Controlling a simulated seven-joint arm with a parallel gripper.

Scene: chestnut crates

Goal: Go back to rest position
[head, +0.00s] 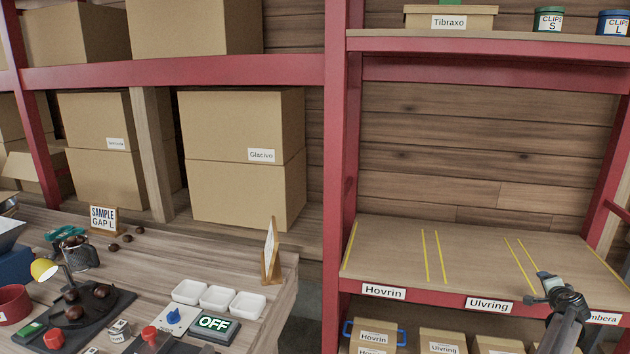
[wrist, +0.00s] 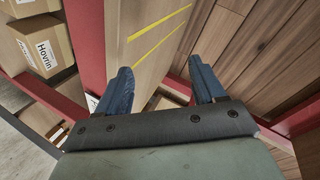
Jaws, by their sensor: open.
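My gripper (head: 547,285) is at the lower right of the head view, in front of the right part of the wooden shelf (head: 470,270). In the wrist view my gripper (wrist: 160,82) shows two blue fingers spread wide apart. It is open, with nothing between the fingers but the shelf board behind. My arm hides part of the shelf's front edge and of the "...mbera" label (head: 604,318).
Red posts (head: 338,150) frame the shelf, which is bare and marked with yellow lines. Labelled boxes, one marked Hovrin (head: 375,336), stand below it.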

